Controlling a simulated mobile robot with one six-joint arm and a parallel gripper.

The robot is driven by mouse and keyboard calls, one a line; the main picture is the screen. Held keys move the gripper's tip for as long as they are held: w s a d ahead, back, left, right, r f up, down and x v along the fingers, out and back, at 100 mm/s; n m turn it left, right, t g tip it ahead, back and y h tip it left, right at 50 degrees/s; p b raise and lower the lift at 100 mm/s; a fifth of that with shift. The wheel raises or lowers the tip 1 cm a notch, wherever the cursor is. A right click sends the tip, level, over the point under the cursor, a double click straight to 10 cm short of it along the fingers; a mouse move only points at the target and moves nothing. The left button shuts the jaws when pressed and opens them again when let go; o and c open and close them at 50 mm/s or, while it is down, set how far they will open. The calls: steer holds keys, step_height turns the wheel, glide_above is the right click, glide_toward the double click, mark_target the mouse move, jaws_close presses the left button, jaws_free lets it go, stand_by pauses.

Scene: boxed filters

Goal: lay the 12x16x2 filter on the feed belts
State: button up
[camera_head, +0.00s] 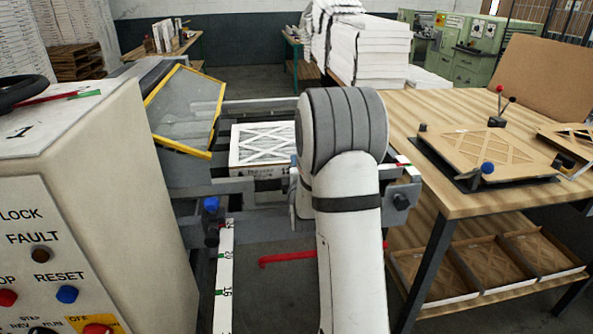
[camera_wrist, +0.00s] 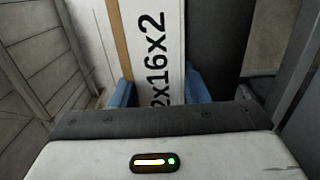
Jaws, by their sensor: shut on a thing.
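In the wrist view, my gripper (camera_wrist: 160,92) has its blue fingers shut on the 12x16x2 filter (camera_wrist: 162,45). The filter shows a white edge with black print, "2x16x2" readable, and a tan strip along its left side. In the head view, my white and grey arm hides my gripper. A white filter with a lattice face (camera_head: 262,143) shows just left of the arm, over the machine's feed area with dark belts (camera_head: 268,185). I cannot tell whether it touches the belts.
A yellow-edged clear guard (camera_head: 187,105) stands tilted left of the filter. A control cabinet (camera_head: 90,220) fills the left front. A wooden table (camera_head: 455,205) with a filter fixture (camera_head: 487,150) is at right. Stacked white filters (camera_head: 365,50) stand behind.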

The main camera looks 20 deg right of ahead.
steer(key=o, duration=1.1)
steer(key=shift+c, duration=0.2)
steer(key=shift+r+p, duration=0.5)
steer(key=shift+p, duration=0.3)
steer(key=s+a+m+g+y+b, duration=0.1)
steer(key=s+a+m+g, duration=0.4)
steer(key=s, duration=0.6)
steer(key=s+a+m+g+y+b, duration=0.1)
steer(key=s+a+m+g+y, duration=0.1)
steer(key=s+a+m+g, duration=0.2)
steer(key=s+a+f+m+g+y+b, duration=0.1)
steer(key=s+a+m+g, duration=0.4)
steer(key=s, duration=1.5)
steer(key=a+y, duration=0.1)
steer(key=a, duration=0.3)
steer(key=shift+s+a+m+g, duration=0.2)
steer(key=shift+m+g, duration=0.1)
steer(key=shift+g, duration=0.1)
